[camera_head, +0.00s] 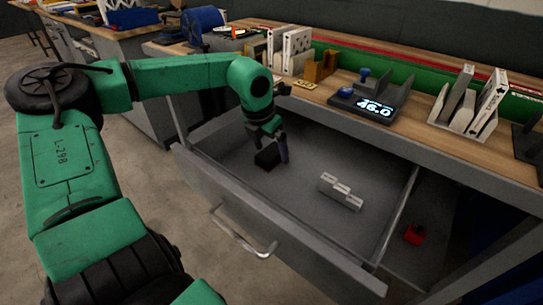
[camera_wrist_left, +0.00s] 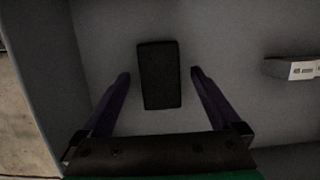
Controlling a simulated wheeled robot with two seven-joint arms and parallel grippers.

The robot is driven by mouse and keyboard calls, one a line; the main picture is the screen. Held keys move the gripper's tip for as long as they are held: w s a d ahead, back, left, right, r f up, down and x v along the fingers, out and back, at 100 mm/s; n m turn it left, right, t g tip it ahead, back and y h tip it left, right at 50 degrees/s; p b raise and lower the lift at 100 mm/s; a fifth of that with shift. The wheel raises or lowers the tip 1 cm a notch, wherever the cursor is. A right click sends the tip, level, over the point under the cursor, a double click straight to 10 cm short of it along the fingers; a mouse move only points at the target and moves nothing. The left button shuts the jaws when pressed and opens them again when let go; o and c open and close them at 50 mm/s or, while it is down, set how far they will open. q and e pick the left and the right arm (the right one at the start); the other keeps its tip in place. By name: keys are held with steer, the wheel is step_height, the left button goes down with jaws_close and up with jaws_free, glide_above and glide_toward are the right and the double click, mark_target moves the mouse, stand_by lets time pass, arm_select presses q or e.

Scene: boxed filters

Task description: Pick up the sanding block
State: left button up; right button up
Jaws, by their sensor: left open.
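The sanding block (camera_head: 267,158) is a small black block lying on the floor of the open grey drawer (camera_head: 320,262), toward its left part. In the left wrist view the block (camera_wrist_left: 159,75) is a dark upright rectangle. My left gripper (camera_head: 277,147) reaches down into the drawer at the block. In the left wrist view its two fingers (camera_wrist_left: 160,82) stand apart, one on each side of the block's lower half, with a gap on both sides. I cannot tell the fingertips' exact height over the drawer floor. My right gripper is not in view.
White boxes (camera_head: 341,191) lie in the drawer to the right, and one shows at the right of the wrist view (camera_wrist_left: 291,68). The drawer's walls surround the gripper. A scale (camera_head: 362,105) and white holders (camera_head: 470,105) stand on the bench above. A red item (camera_head: 414,235) sits right of the drawer.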

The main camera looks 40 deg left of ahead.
arm_select(q)
steer(key=shift+f, duration=0.2)
stand_by(0.4)
steer(key=c, duration=1.5)
